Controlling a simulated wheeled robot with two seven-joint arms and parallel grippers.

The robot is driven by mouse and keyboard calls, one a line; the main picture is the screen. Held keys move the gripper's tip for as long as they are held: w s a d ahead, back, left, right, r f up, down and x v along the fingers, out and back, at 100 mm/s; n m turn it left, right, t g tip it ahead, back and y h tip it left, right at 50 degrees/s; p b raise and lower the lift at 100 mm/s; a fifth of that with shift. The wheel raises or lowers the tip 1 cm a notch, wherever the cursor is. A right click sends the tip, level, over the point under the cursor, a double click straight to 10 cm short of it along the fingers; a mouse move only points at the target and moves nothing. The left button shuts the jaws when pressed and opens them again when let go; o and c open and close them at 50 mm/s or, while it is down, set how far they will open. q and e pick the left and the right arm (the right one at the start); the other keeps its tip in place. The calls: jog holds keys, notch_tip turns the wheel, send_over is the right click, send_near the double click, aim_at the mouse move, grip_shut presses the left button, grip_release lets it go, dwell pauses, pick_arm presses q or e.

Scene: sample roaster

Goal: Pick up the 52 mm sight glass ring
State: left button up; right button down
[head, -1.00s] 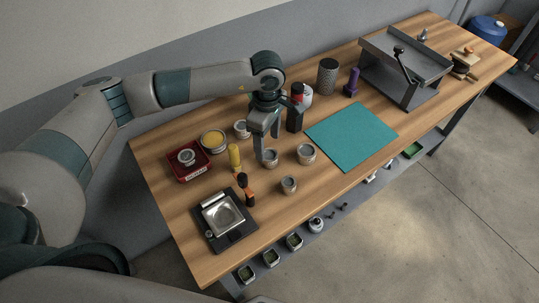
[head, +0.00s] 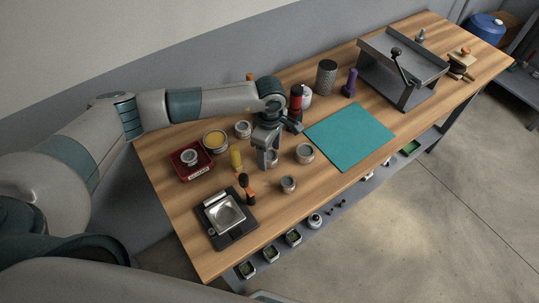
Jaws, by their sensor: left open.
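Several small round metal ring-like pieces stand on the wooden bench. One ring (head: 305,153) is right of my left gripper, a smaller one (head: 288,184) is nearer the front edge, and another (head: 242,129) is further back. I cannot tell by sight which is the 52 mm one. My left gripper (head: 268,162) points down, open, low over the bench. Its fingers are at a further ring, which they now largely hide; whether they touch it I cannot tell. My right gripper is not in view.
A red tray (head: 208,170) holding a round part, a yellow-filled tin (head: 215,141), a yellow bottle (head: 236,161) and a black-and-orange tool (head: 248,191) stand to the left. A black scale-like device (head: 246,227) is in front. The teal mat (head: 349,136) is bare.

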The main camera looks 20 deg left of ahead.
aim_at(270, 154)
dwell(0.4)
pick_arm(q)
jog(key=c, duration=1.2)
jog(key=shift+r, duration=0.1)
jog(key=shift+r+b, duration=0.45)
jog(key=shift+b, duration=0.1)
notch_tip(270, 154, up, 2)
jog(key=shift+w+r+b, duration=0.1)
jog(key=shift+r+b, duration=0.05)
jog(key=shift+b, duration=0.65)
jog(key=s+d+r+b, duration=0.3)
jog(key=d+r+b, duration=0.2)
jog(key=d, duration=0.6)
jog(key=shift+d+r, duration=0.15)
jog(key=shift+r, duration=1.15)
